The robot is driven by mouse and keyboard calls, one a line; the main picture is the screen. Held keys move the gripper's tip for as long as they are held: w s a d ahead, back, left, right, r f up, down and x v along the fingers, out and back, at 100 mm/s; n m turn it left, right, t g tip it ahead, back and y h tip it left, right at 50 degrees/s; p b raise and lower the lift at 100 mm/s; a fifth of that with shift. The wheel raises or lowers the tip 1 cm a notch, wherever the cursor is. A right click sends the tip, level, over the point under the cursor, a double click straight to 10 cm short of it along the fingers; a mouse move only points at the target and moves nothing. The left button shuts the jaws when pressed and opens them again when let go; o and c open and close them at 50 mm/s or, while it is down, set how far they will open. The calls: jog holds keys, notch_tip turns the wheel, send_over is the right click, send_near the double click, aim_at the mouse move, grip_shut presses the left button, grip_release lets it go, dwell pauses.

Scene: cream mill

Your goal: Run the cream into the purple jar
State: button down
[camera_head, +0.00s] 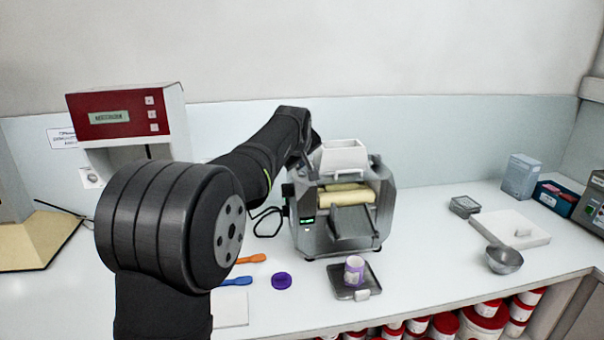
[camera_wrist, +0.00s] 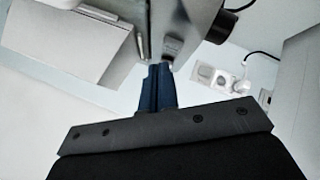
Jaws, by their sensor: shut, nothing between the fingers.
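The purple jar (camera_head: 354,271) stands upright and open on a small grey tray (camera_head: 342,292) in front of the mill (camera_head: 313,236). The mill has a white hopper (camera_head: 343,158) on top, cream-coloured rollers (camera_head: 345,196) and a grey sloping apron (camera_head: 352,222) above the jar. A green display glows on its front left. In the wrist view my gripper (camera_wrist: 158,68) is shut and empty, its blue fingertips close to a small grey switch-like part (camera_wrist: 172,46) on the mill's metal side. I cannot tell whether they touch. In the head view the gripper is hidden behind my arm and the mill.
A purple lid (camera_head: 281,281), an orange spatula (camera_head: 251,259) and a blue spatula (camera_head: 237,281) lie left of the tray. A metal bowl (camera_head: 504,261) and a white board (camera_head: 509,228) are at right. A red-fronted machine (camera_head: 128,113) stands at left.

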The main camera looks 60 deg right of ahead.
aim_at(302, 174)
jog(key=shift+f, duration=0.15)
jog(key=shift+f, duration=0.3)
jog(key=shift+f, duration=0.4)
dwell(0.7)
jog(key=shift+r, duration=0.8)
jog(key=shift+r, duration=2.55)
